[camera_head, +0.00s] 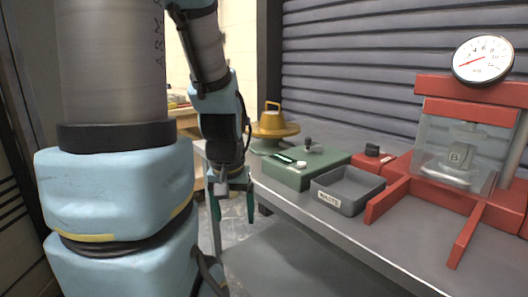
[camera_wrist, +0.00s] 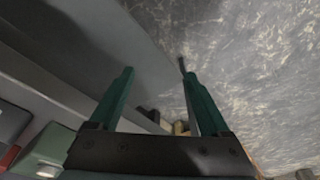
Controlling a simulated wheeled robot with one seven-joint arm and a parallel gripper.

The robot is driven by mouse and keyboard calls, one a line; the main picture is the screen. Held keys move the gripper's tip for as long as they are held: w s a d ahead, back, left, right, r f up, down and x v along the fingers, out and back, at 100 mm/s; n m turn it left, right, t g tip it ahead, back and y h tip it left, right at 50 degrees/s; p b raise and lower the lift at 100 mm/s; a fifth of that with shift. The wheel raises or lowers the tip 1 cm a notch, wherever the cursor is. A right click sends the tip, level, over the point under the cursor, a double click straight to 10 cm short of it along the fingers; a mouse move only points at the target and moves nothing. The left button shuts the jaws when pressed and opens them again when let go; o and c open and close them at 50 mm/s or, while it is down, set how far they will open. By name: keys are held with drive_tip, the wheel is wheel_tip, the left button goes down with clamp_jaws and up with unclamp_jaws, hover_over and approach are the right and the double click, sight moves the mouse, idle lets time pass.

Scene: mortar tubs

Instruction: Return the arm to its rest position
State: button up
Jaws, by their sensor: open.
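My gripper (camera_head: 232,210) hangs from my arm with its green fingers pointing down, beside the left edge of the grey bench. In the wrist view my gripper (camera_wrist: 160,88) shows two green fingers spread apart with nothing between them. Below them lie the grey mottled floor (camera_wrist: 250,70) and part of the bench. My arm is blue and grey and bends downward in the head view.
The bench (camera_head: 345,245) bears a grey tub labelled WASTE (camera_head: 350,190), a green box (camera_head: 300,165), a yellow-handled round object (camera_head: 272,122) and a red press (camera_head: 465,110) with a dial gauge (camera_head: 483,60). A shutter wall (camera_head: 370,60) stands behind. Floor shows left of the bench.

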wheel_tip(320, 180, down, 7)
drive_tip(key=s+b, duration=0.1)
drive_tip(key=b, duration=0.5)
wheel_tip(320, 180, up, 17)
drive_tip(key=p, duration=1.7)
drive_tip(key=shift+r+g+p, duration=0.15)
drive_tip(key=shift+g+p, duration=0.15)
drive_tip(key=shift+p, duration=0.1)
